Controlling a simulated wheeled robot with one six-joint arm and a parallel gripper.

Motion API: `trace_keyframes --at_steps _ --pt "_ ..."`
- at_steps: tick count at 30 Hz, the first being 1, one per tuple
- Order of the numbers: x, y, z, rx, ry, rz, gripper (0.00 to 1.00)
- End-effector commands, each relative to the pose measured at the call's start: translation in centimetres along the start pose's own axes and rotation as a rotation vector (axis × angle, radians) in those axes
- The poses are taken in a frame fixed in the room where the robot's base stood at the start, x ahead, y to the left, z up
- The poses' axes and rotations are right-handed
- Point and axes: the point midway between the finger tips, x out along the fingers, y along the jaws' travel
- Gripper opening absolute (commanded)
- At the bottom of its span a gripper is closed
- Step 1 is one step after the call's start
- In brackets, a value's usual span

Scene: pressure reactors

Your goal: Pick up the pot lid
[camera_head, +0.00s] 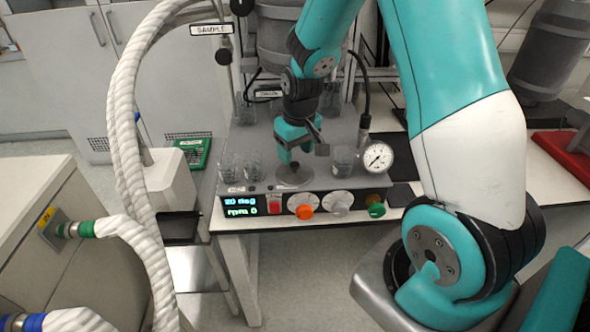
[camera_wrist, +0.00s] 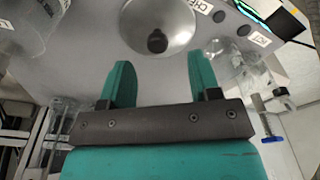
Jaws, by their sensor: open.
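The pot lid (camera_wrist: 150,12) is a round, shiny metal disc with a dark knob (camera_wrist: 157,41) in its middle. In the head view the lid (camera_head: 295,178) lies on the grey top of the reactor unit, near its front edge. My gripper (camera_wrist: 160,68) is open and empty, with its two teal fingers apart. In the wrist view the lid and knob appear beyond the fingertips, roughly centred between them. In the head view my gripper (camera_head: 292,157) hangs over the lid's back part and partly hides it. I cannot tell the exact height gap.
Glass beakers stand left (camera_head: 242,167) and right (camera_head: 344,160) of the lid. A pressure gauge (camera_head: 378,157) is farther right. Knobs and a display (camera_head: 241,206) line the unit's front. A thick white hose (camera_head: 126,120) runs down on the left.

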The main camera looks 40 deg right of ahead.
Motion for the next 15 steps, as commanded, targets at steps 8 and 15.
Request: trace_keyframes --at_steps 8,15 --pt "2.9 0.3 0.0 0.002 -0.006 -0.001 0.57" --pt "5.2 0.3 -0.1 0.002 -0.001 0.000 0.57"
